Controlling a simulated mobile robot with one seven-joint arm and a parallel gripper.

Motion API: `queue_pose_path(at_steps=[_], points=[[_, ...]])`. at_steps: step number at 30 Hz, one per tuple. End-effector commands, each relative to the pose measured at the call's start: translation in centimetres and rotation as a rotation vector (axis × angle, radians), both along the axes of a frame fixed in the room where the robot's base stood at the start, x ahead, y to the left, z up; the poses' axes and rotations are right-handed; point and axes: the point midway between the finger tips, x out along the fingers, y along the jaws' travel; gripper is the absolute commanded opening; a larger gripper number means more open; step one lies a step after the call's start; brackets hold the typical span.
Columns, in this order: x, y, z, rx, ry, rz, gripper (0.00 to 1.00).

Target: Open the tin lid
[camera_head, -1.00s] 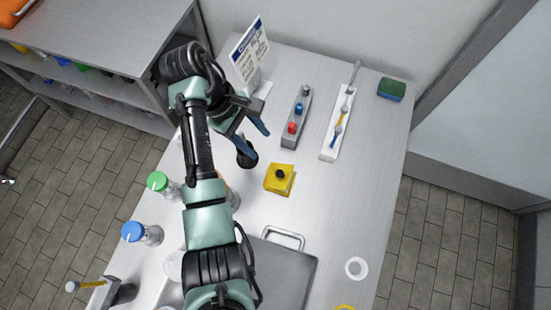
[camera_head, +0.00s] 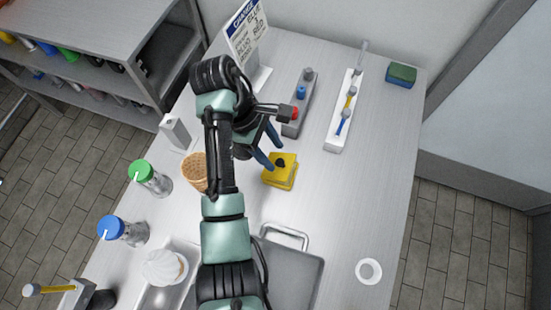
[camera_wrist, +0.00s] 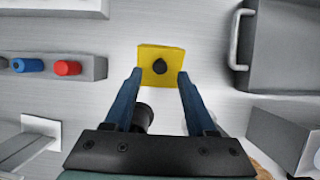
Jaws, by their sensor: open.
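The lid sits on the tin.
A grey button box (camera_head: 292,127) and a white rack (camera_head: 337,143) stand behind the tin. A grey metal tray (camera_head: 298,262) with a handle lies in front. Green-capped (camera_head: 143,172) and blue-capped (camera_head: 114,229) jars and a tan cone (camera_head: 195,172) are left.

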Motion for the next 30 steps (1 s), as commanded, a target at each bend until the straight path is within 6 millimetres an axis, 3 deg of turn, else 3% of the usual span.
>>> queue_pose_path(at_steps=[6,16,26,30], points=[[-0.3,-0.8,-2.0,0.0,0.002,0.0,0.56],[-0.3,-0.9,-2.3,0.001,0.0,0.0,0.56],[-0.3,-0.9,-2.3,0.0,0.0,0.0,0.0],[-0.3,-0.9,-2.3,0.0,0.001,0.0,0.0]])
